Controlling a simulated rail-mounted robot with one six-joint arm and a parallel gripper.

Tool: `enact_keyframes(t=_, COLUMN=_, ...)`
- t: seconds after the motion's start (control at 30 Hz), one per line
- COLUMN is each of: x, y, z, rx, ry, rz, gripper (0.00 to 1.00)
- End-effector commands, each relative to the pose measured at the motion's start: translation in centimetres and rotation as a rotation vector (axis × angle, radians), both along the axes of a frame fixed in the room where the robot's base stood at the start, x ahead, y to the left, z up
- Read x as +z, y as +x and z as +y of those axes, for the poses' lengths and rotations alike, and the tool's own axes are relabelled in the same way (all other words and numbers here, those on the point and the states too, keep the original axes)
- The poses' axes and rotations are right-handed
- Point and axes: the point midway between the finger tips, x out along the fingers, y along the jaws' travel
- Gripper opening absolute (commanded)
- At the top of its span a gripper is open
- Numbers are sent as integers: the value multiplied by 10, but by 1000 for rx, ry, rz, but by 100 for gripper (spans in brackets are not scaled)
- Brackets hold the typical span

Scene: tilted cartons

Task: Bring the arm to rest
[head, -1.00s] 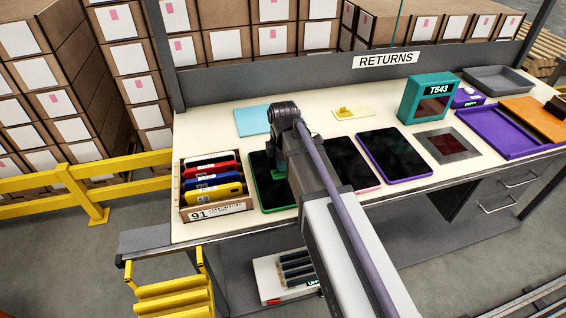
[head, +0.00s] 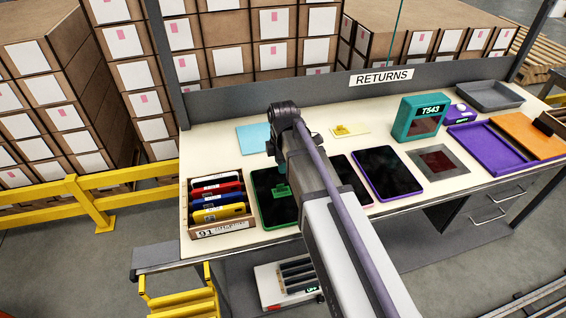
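My arm (head: 325,200) reaches up from the bottom of the head view over the front of the table. Its wrist bends down at the far end. My gripper (head: 272,148) is small and dark there, above the table behind the green-framed tablet (head: 267,212), and seems apart from it. The fingers are too dark and partly hidden by the wrist, so I cannot tell whether they are open. No held object shows. A green piece (head: 281,191) shows on the tablet's dark face. My arm hides part of a pink-edged tablet (head: 352,182).
A tilted carton (head: 222,231) with several coloured devices stands left. A purple-framed tablet (head: 387,173), a teal T543 box (head: 404,125), a purple tray (head: 487,143) and an orange board (head: 523,139) lie right. A RETURNS panel (head: 382,77) backs the table. A yellow rail (head: 97,205) stands left.

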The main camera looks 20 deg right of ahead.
Motion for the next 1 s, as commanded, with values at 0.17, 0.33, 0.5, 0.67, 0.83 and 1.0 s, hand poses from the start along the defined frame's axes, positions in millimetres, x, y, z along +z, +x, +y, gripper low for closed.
enact_keyframes(t=0.17, x=22, y=0, z=0, rx=0, ry=0, rz=0, gripper=31)
enact_keyframes(t=0.33, x=24, y=0, z=0, rx=0, ry=0, rz=0, gripper=31)
enact_keyframes(t=0.5, x=44, y=0, z=0, rx=0, ry=0, rz=0, gripper=31)
enact_keyframes(t=0.67, x=61, y=0, z=0, rx=0, ry=0, rz=0, gripper=31)
enact_keyframes(t=0.83, x=78, y=0, z=0, rx=0, ry=0, rz=0, gripper=31)
enact_keyframes(t=1.0, x=80, y=0, z=0, rx=0, ry=0, rz=0, gripper=31)
